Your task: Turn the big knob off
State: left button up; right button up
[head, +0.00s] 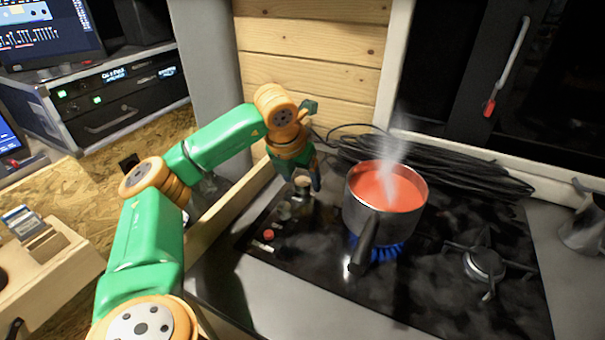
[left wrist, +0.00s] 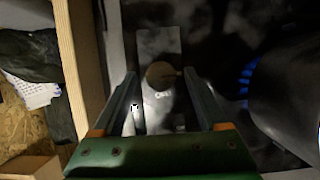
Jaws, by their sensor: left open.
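The big knob (head: 302,184) is at the far end of a short row of controls on the left of the black hob (head: 400,290). In the left wrist view the round knob top (left wrist: 160,75) lies between my left fingers. My left gripper (head: 304,178) points down over this knob, open, with one finger on each side. Whether the fingers touch the knob cannot be told. Blue flame (head: 388,250) burns under a steel pot (head: 365,218) of steaming red liquid. My right gripper is not in view.
The pot's dark handle (head: 364,245) points toward the front. A smaller knob (head: 284,210) and a red button (head: 268,234) sit nearer the front. Coiled black cable (head: 450,165) lies behind the hob. A wooden edge board (head: 225,208) runs along the left.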

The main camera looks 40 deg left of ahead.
pick_arm(q)
jog(key=shift+w+f, duration=0.15)
jog(key=shift+w, duration=0.05)
jog(key=shift+s, duration=0.15)
jog(key=c, duration=0.4)
grip_shut()
